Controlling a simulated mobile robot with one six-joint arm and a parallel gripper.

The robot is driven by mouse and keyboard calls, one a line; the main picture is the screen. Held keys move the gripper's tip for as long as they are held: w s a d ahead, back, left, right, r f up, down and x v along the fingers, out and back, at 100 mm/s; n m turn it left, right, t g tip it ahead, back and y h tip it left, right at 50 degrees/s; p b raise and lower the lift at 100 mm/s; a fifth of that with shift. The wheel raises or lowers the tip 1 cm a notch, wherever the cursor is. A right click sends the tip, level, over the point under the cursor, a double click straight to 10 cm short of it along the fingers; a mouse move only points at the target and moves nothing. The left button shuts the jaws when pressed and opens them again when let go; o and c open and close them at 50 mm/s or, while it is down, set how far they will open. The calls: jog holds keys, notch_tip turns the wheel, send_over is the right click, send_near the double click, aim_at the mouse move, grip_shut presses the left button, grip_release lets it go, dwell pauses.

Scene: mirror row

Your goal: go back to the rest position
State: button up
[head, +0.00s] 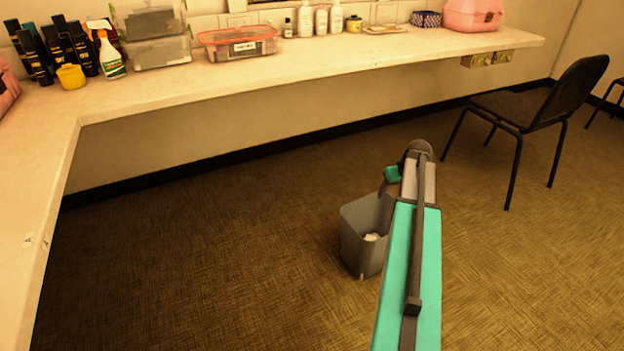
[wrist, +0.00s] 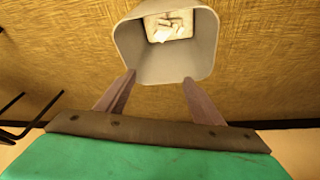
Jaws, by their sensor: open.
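My gripper (wrist: 158,85) is open in the wrist view, its two fingers apart with nothing between them but the view of a bin below. In the head view my teal arm reaches forward over the carpet, and my gripper is mostly hidden behind its end. The grey waste bin (head: 354,247) stands upright on the floor under and beside the arm's end. It also shows in the wrist view (wrist: 150,66), with crumpled whitish pieces (wrist: 168,27) inside at the bottom. The fingertips appear over the near rim of the bin; I cannot tell how high above it.
A long pale counter (head: 300,75) runs along the wall and down the left side. It holds a red-lidded box (head: 240,45), a spray bottle (head: 110,58), several dark bottles and a pink case (head: 473,14). A dark chair (head: 540,105) stands right. Carpet left of the bin is clear.

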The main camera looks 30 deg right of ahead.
jog(key=w+a+f+n+g+y+p, duration=0.1)
jog(key=w+a+p, duration=0.25)
jog(key=a, duration=0.35)
jog(key=w+a+f+n+y+p, duration=0.1)
jog(key=w+a+p, duration=0.25)
jog(key=a, duration=0.45)
jog(key=s+a+f+n+g+y+p, duration=0.1)
jog(key=s+a+f+p, duration=0.25)
jog(key=a, duration=0.65)
jog(key=s+a+f+n+g+p, duration=0.2)
jog(key=a+p, duration=0.2)
jog(key=a, duration=0.5)
jog(key=s+a+f+n+g+p, duration=0.1)
jog(key=s+a+f+g+p, duration=0.2)
jog(key=s+a+p, duration=0.75)
jog(key=s+a+r+m+g, duration=0.1)
jog(key=s+a, duration=0.3)
jog(key=s, duration=0.6)
jog(key=s+a+m+g+h, duration=0.1)
jog(key=s+a, duration=0.3)
jog(key=s, duration=0.6)
jog(key=shift+a+r+g+h, duration=0.25)
jog(key=shift+r+g+h, duration=0.05)
jog(key=shift+r, duration=0.05)
